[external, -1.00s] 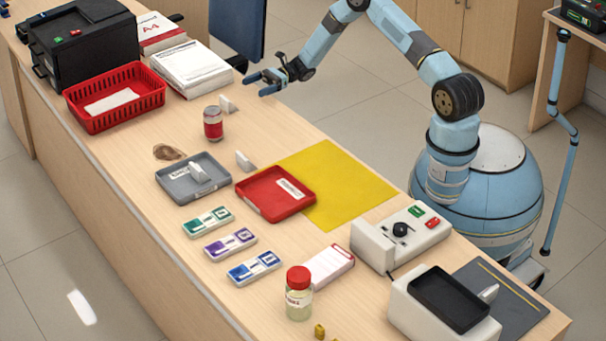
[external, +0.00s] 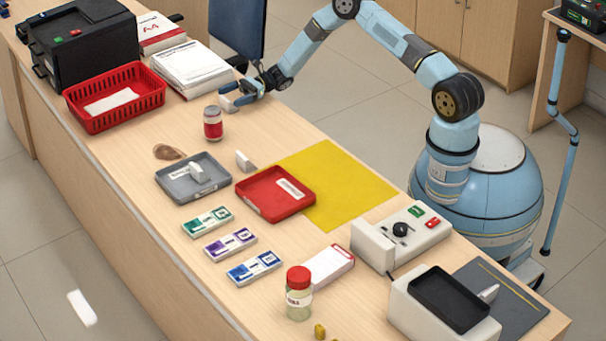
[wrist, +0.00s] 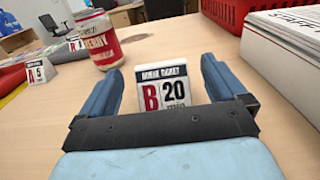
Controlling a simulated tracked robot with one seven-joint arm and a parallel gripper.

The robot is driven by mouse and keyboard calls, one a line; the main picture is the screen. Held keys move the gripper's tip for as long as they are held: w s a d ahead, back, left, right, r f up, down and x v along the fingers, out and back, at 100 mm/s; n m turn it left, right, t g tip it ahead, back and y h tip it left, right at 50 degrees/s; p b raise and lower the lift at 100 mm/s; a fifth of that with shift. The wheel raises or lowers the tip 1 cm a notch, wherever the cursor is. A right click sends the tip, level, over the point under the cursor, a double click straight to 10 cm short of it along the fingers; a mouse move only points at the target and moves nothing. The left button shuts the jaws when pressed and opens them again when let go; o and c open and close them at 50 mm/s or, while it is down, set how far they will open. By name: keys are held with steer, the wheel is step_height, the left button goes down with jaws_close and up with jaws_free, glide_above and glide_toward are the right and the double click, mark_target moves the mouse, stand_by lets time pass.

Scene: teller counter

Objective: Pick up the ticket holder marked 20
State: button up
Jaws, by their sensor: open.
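The ticket holder marked 20 (wrist: 165,88) is a small white upright card stand reading "B 20". In the wrist view it stands on the counter between my two open fingers, straight ahead of the palm. In the external view the holder (external: 226,104) is partly hidden by my gripper (external: 236,98), which is low over the counter beside the paper stack. In the wrist view my gripper (wrist: 160,88) is open, with a finger on each side of the holder.
A red-and-white can (external: 213,123) stands close by, left of the holder in the wrist view (wrist: 97,40). A paper stack (external: 191,68) and red basket (external: 115,98) are near. Another ticket holder (external: 244,161) stands near the red tray (external: 275,194). Bare counter lies around the holder.

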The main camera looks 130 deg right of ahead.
mark_target(226, 99)
steer(key=w, duration=0.3)
steer(key=shift+w, duration=0.15)
steer(key=shift+c, duration=0.4)
steer(key=c, duration=1)
steer(key=shift+r, duration=0.1)
